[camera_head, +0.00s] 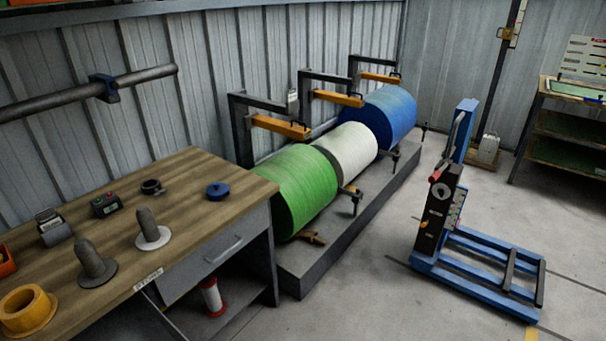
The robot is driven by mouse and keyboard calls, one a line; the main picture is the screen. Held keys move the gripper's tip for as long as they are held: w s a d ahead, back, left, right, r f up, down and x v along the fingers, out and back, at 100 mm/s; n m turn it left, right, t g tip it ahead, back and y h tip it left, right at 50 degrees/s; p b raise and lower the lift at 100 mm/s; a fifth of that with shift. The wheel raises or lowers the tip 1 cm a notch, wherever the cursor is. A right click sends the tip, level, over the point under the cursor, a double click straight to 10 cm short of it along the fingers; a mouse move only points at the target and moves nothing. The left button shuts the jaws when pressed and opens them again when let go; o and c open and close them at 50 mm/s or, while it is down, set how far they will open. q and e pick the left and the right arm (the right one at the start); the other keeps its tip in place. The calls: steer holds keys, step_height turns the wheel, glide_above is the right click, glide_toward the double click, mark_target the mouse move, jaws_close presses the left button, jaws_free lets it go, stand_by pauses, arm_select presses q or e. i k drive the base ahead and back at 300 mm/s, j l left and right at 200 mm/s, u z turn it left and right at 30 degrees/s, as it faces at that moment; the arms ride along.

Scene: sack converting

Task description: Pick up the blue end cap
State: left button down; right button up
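The blue end cap (217,191) is a small round disc with a raised centre. It lies flat on the wooden workbench (190,177), near the bench's far right corner. Nothing touches it or covers it. Neither of my grippers shows in the head view.
A blue lift (470,265) stands right. Floor between is clear.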

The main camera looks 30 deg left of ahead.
mark_target(217, 189)
steer(key=i+l+u, duration=0.15)
steer(key=i, duration=0.4)
steer(key=i+l+u, duration=0.15)
steer(key=i, duration=0.4)
